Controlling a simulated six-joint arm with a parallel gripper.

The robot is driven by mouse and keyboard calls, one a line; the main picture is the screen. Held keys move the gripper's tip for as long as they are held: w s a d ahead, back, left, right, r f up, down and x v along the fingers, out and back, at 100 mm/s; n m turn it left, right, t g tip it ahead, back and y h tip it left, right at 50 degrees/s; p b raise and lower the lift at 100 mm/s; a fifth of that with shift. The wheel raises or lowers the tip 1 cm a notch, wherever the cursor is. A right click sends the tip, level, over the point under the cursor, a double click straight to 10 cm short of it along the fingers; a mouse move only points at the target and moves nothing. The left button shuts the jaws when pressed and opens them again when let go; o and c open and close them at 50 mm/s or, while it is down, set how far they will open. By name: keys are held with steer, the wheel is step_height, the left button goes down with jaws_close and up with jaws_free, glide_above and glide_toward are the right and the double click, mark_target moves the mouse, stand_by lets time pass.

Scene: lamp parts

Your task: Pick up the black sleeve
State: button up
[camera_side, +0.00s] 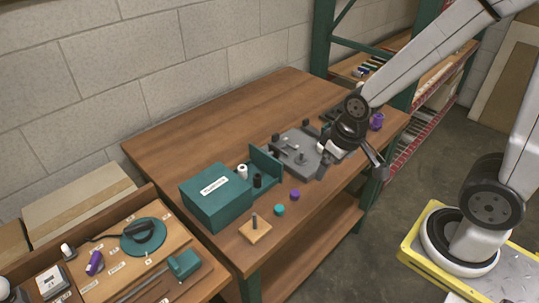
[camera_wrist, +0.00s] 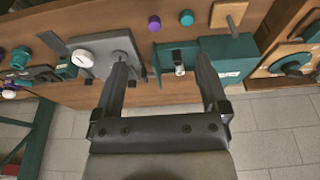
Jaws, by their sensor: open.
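The grey fixture plate (camera_side: 300,145) with upright posts lies right of the teal plate. A purple cap (camera_side: 295,195), a teal cap (camera_side: 279,210) and a wooden block with a peg (camera_side: 255,231) sit along the front. The table's back left (camera_side: 200,130) is clear.

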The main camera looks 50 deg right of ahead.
steer(key=shift+c, duration=0.2)
steer(key=c, duration=0.5)
steer(key=shift+w, duration=0.1)
steer(key=n+g+y, duration=0.2)
steer(key=n, duration=1.4)
glide_above(259, 174)
steer(key=f, duration=0.9)
steer(key=shift+s, duration=0.3)
steer(key=shift+w+f+n+g, duration=0.3)
steer(key=shift+w+f+n, duration=0.05)
steer(key=shift+n, duration=0.35)
steer(key=shift+f, duration=0.1)
